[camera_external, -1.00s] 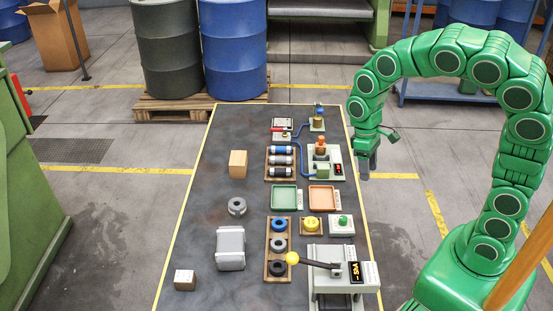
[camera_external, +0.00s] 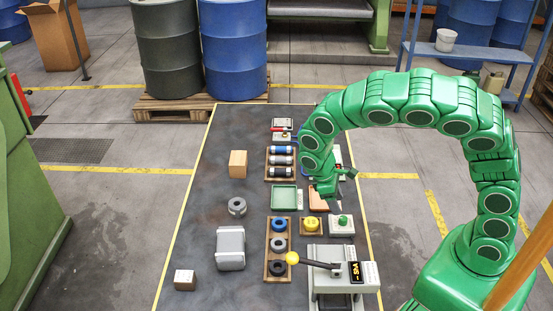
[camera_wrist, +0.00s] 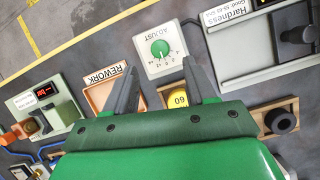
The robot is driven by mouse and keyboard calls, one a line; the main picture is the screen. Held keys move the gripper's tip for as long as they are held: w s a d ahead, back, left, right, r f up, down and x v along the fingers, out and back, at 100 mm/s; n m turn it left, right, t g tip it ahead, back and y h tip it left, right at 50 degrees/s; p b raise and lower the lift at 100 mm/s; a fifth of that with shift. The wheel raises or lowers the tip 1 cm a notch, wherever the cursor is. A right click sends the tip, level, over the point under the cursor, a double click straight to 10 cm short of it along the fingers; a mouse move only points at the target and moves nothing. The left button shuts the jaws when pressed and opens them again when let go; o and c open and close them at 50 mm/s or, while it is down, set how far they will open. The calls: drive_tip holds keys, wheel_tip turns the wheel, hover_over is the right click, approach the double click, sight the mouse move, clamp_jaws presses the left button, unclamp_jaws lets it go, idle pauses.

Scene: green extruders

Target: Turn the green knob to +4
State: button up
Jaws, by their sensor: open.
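The green knob (camera_wrist: 160,48) sits on a white square plate marked ADJUST (camera_wrist: 150,62) in the wrist view, with a scale of small figures around it. A pale pointer line shows on the knob, but its reading is too small to tell. In the external view the knob (camera_external: 342,220) is on the right side of the table, behind the lever box. My gripper (camera_wrist: 160,72) is open and empty. In the wrist view its two fingers point toward the plate, with the knob beyond their tips and apart from them. In the external view my gripper (camera_external: 328,192) is above the orange tray, behind the knob.
A yellow disc marked 60 (camera_wrist: 179,97) is beside the plate, partly between my fingers. An orange REWORK tray (camera_wrist: 100,92) lies left of it. The lever box (camera_external: 340,253) with its yellow-balled lever (camera_external: 292,258) stands in front of the knob. The table's left part has free room.

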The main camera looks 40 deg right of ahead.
sight(344, 218)
drive_tip(key=shift+x, duration=3.6)
clamp_jaws()
drive_tip(key=shift+w+m, duration=0.1)
drive_tip(key=shift+m, duration=0.2)
drive_tip(key=m+y, duration=0.1)
drive_tip(key=m, duration=0.3)
drive_tip(key=shift+d+m+g+y, duration=0.2)
drive_tip(key=shift+m+g+y, duration=0.1)
drive_tip(key=shift+g+y, duration=0.1)
drive_tip(key=m+y, duration=0.2)
drive_tip(key=m, duration=0.3)
drive_tip(key=shift+d, duration=0.15)
drive_tip(key=shift+m, duration=0.3)
